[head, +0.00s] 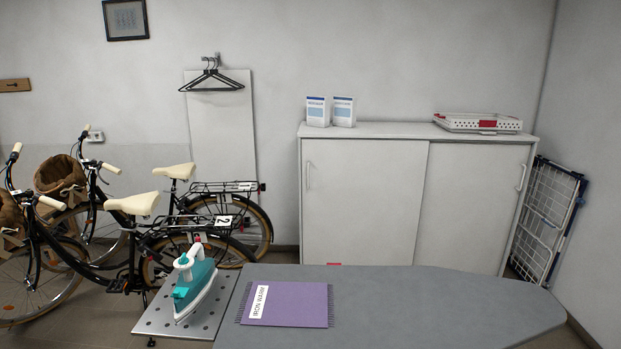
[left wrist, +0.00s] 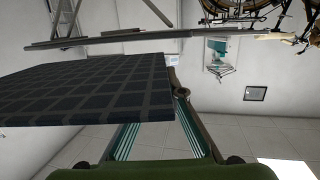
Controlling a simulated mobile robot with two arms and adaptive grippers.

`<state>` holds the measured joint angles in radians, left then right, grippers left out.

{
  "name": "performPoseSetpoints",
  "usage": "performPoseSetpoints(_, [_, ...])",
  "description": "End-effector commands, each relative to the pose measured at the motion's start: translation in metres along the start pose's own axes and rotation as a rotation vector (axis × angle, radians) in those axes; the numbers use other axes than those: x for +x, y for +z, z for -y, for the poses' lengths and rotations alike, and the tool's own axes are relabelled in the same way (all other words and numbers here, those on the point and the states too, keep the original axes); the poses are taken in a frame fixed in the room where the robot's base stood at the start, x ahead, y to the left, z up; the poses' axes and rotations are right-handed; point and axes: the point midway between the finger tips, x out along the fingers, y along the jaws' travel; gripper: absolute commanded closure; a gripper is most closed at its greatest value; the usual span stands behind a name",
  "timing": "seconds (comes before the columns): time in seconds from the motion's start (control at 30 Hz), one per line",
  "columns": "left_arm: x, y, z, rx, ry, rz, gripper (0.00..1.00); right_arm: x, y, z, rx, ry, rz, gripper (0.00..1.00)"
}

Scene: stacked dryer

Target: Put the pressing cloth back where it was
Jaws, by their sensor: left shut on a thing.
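In the left wrist view, which looks upside down, my left gripper (left wrist: 160,138) is shut on a flat, stiff-looking dark cloth with a grey check (left wrist: 85,92). The cloth hides the fingertips and reaches out to the left of the picture. I cannot tell for sure that it is the pressing cloth. In the head view, a folded purple cloth (head: 298,307) with fringed ends and a white "IRON WARM" label lies on the left part of the grey ironing board (head: 430,305). Neither gripper shows in the head view.
A teal iron (head: 193,283) stands on a perforated metal rest (head: 210,312) left of the purple cloth. The board's right half is bare. Behind are a white cabinet (head: 365,195) with a white tray (head: 477,123) on top, a folded drying rack (head: 546,220) and bicycles (head: 130,235).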

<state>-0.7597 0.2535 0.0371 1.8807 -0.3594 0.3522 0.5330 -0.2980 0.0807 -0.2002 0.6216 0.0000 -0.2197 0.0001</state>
Motion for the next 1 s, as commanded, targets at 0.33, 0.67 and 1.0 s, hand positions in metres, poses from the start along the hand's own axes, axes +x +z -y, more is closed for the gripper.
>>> performPoseSetpoints(0.33, [-0.001,-0.007,0.031,0.038,0.218,0.002,1.00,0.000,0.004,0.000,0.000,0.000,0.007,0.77])
performPoseSetpoints(0.67, [0.017,-0.066,0.028,0.056,0.339,-0.006,1.00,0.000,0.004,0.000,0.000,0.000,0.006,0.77])
performPoseSetpoints(1.0, [0.029,-0.161,-0.003,0.094,0.537,-0.010,1.00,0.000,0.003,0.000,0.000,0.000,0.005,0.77])
